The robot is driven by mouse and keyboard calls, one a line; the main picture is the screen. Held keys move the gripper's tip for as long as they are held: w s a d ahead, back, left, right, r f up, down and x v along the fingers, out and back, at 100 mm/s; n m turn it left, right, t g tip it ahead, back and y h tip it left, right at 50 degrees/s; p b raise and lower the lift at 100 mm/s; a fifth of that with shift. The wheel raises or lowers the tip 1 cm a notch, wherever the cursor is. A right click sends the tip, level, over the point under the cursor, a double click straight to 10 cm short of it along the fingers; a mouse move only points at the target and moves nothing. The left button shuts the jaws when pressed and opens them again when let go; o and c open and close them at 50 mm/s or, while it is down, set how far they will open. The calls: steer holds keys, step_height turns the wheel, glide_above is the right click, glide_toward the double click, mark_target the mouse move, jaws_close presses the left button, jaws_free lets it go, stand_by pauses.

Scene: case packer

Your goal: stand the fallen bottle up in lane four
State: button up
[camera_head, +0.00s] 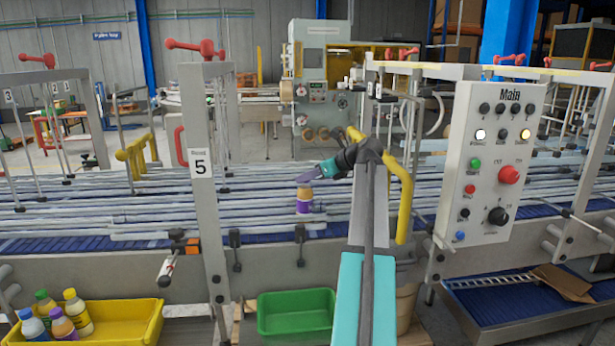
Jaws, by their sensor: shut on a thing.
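A purple bottle with a yellow-orange band (304,203) is upright among the rails of the lanes, just left of the middle of the picture. My gripper (307,176) reaches in from the right, past my dark wrist and teal section, and its jaws are at the top of the bottle. The jaws are shut on the bottle's upper end, which they hide. The bottle's base is partly behind the front rail, so I cannot tell whether it touches the belt. Silver rails mark the lanes (80,196); which one is lane four is not readable here.
The Main control panel (490,160) and a yellow bent handle (403,200) are to the right. Below are a yellow crate (130,318) with several bottles and an empty green bin (296,313).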

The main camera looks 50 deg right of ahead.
steer(key=o, duration=1.2)
steer(key=shift+f, duration=0.15)
steer(key=b+v, duration=0.3)
steer(key=v, duration=0.9)
steer(key=shift+b, duration=0.3)
